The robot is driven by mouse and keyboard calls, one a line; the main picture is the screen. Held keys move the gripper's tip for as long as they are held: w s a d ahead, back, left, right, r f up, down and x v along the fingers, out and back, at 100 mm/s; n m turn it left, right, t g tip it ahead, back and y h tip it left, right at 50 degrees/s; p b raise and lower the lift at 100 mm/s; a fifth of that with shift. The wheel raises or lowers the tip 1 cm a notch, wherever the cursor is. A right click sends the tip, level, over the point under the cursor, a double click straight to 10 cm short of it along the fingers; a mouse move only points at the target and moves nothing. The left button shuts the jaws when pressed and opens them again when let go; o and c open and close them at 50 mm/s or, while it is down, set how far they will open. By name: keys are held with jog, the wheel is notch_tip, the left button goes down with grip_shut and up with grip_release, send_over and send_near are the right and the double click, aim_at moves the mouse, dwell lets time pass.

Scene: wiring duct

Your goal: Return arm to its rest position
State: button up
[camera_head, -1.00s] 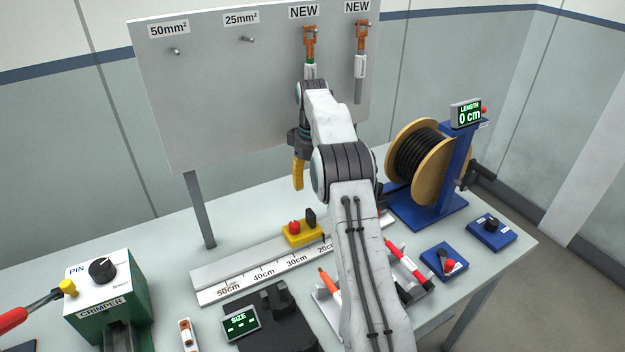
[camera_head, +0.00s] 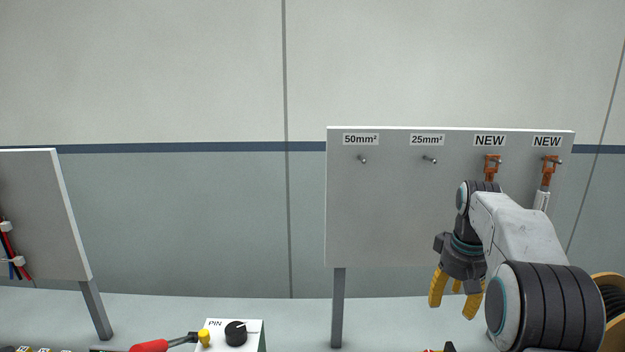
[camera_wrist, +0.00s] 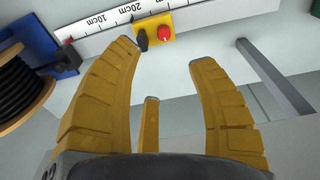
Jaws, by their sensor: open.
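My gripper (camera_head: 457,292) hangs from my bent arm at the right of the head view, in front of the grey hook board (camera_head: 395,215). Its yellow fingers point down, spread apart, with nothing between them. In the wrist view my gripper (camera_wrist: 162,55) also shows open and empty. Beyond its fingertips lie the white ruler (camera_wrist: 100,30) and a yellow block with a red button (camera_wrist: 158,28) on the table, apart from the fingers. Part of my arm covers the board's lower right.
Lugs hang under the NEW labels, one orange lug (camera_head: 491,165) and another (camera_head: 550,168). The cable spool (camera_head: 611,296) stands at the right edge. Another board (camera_head: 45,215) stands at the left. A post (camera_wrist: 274,75) rises beside my gripper.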

jog(key=s+a+r+t, duration=0.1)
jog(key=s+a+r, duration=0.25)
jog(key=s, duration=0.45)
jog(key=s+a+r+t, duration=0.1)
jog(key=s+a+r, duration=0.1)
jog(key=s+a, duration=0.45)
jog(key=s+a+f, duration=0.1)
jog(key=s+f, duration=0.2)
jog(key=s, duration=0.4)
jog(key=s+a+f+t, duration=0.1)
jog(key=s+f, duration=0.2)
jog(key=s, duration=0.5)
jog(key=shift+s, duration=0.2)
jog(key=shift+o, duration=0.2)
jog(key=shift+w, duration=0.1)
